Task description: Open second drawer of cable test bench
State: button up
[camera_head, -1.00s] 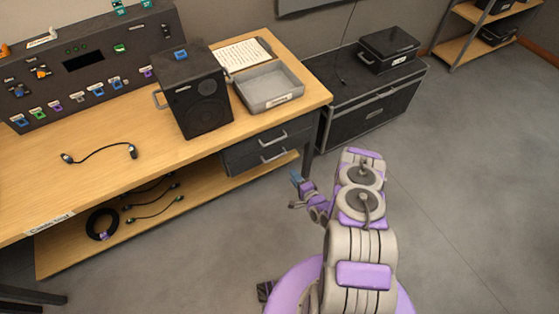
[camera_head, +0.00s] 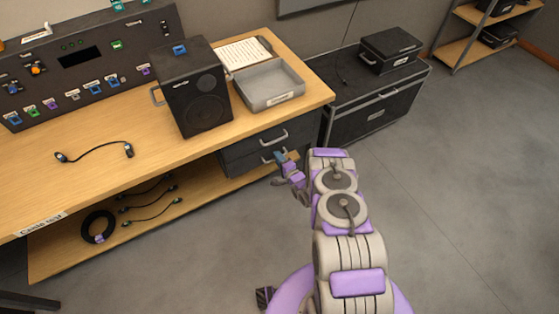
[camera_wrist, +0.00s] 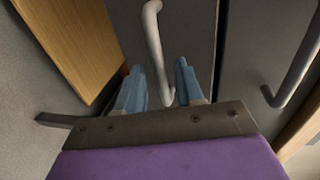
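The cable test bench (camera_head: 75,192) has two dark grey drawers under its right end, both closed. The upper drawer (camera_head: 240,148) has a metal bar handle (camera_head: 272,138). The second, lower drawer (camera_head: 238,166) sits below it, with its handle (camera_head: 272,156) partly beside my fingertips. My gripper (camera_head: 281,156) is at the lower drawer front. In the wrist view, my gripper (camera_wrist: 159,68) is open, with blue fingers on either side of the lower handle (camera_wrist: 154,35). Contact cannot be told. The upper handle (camera_wrist: 293,72) is to the right there.
A black speaker (camera_head: 192,95) and a grey tray (camera_head: 268,88) stand on the bench top. A wooden lower shelf (camera_head: 60,262) holds cables. A black case (camera_head: 375,110) stands right of the drawers. The floor at right is clear.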

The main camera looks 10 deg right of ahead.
jog(key=shift+a, duration=0.2)
jog(key=shift+c, duration=1.1)
jog(key=shift+d, duration=0.25)
grip_shut()
jog(key=shift+a, duration=0.1)
